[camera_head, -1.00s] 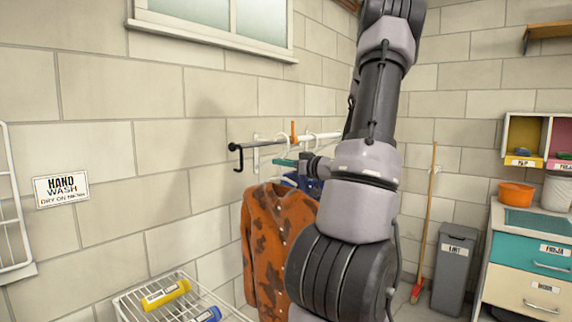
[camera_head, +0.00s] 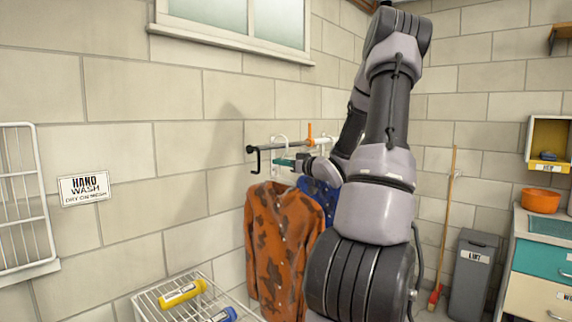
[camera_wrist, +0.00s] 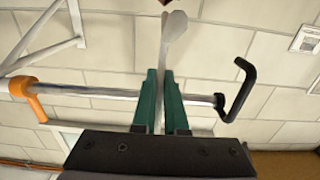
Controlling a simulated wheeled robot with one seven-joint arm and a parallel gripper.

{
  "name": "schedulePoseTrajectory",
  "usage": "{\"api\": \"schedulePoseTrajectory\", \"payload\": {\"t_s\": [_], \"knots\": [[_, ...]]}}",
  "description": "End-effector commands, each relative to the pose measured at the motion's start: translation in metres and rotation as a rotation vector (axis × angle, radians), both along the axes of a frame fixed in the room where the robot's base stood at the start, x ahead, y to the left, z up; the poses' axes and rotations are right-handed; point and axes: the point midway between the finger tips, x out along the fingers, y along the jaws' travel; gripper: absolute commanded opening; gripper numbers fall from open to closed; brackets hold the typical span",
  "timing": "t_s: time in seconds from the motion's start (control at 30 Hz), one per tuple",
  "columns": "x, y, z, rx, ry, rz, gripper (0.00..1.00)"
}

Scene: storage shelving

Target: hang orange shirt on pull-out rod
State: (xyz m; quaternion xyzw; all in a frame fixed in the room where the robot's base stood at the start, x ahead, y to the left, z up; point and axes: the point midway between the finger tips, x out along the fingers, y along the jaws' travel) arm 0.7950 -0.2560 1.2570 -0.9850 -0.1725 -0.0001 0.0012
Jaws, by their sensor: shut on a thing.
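The orange shirt (camera_head: 280,245) with dark brown patches hangs upright below my gripper (camera_head: 285,162) in the head view. My gripper has green fingers and is shut on the shirt's white hanger hook (camera_wrist: 173,35), which rises between the fingertips (camera_wrist: 160,85) in the wrist view. The pull-out rod (camera_head: 288,148) sticks out along the wall at about the hook's height. The metal rod (camera_wrist: 85,91) passes behind the fingers in the wrist view. Its black bent end (camera_wrist: 240,90) is to the right there. I cannot tell whether the hook touches the rod.
An orange piece (camera_wrist: 22,88) sits around the rod. A blue garment (camera_head: 320,195) hangs behind the orange shirt, partly hidden by my arm. A wire rack (camera_head: 165,300) with a yellow bottle (camera_head: 183,293) stands at lower left. A broom (camera_head: 448,220) and grey bin (camera_head: 473,275) are at right.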

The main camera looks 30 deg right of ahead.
Motion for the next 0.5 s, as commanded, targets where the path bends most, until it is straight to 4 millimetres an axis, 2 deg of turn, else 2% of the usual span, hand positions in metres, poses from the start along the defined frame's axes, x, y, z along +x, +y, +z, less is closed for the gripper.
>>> {"api": "schedulePoseTrajectory", "payload": {"t_s": [0.5], "knots": [[0.040,0.015,0.001,-0.001,-0.001,0.002,0.00]]}}
